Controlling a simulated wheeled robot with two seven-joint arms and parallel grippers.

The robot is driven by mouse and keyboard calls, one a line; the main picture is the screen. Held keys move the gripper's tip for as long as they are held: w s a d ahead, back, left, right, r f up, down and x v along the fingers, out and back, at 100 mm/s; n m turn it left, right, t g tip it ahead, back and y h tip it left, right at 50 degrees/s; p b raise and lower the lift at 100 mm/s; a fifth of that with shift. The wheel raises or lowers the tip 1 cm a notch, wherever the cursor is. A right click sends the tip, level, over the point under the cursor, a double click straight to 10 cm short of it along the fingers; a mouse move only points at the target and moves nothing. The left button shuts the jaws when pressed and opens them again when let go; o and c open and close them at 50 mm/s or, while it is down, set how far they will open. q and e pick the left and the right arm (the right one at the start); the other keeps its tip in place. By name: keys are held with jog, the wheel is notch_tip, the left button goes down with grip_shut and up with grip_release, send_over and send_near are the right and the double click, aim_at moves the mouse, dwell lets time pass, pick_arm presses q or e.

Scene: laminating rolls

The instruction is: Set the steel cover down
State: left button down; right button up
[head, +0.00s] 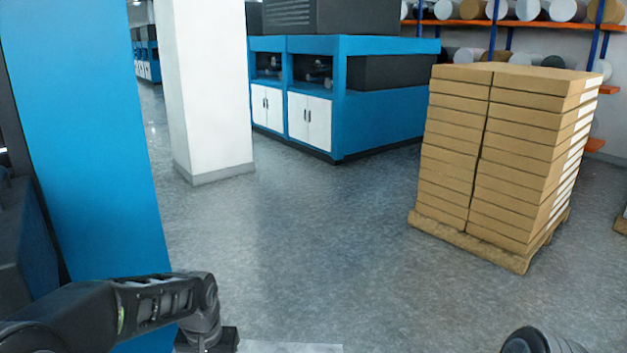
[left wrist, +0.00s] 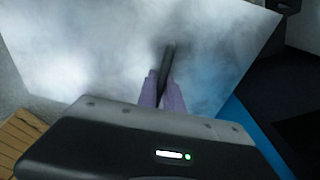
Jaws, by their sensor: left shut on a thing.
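The steel cover (left wrist: 90,50) is a broad, shiny, cloudy grey sheet that fills much of the left wrist view. A dark upright handle (left wrist: 167,58) stands out from its middle. The purple fingers of my left gripper (left wrist: 163,88) are shut on this handle. In the head view, only a thin pale strip of the cover (head: 295,348) shows at the bottom edge, beside my left wrist. The left fingertips are hidden there. My right gripper is out of view; only a dark rounded part of my right arm shows at the bottom right.
A tall blue panel (head: 85,150) stands close on the left. A white pillar (head: 208,90) and a blue machine with white doors (head: 385,110) stand behind. Stacked cartons (head: 500,150) sit on a wooden pallet (head: 470,243) at right. The grey floor (head: 310,240) between is clear.

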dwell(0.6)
pick_arm(q)
jog(key=s+f, duration=0.4)
jog(key=f, duration=1.1)
jog(key=shift+r, duration=0.1)
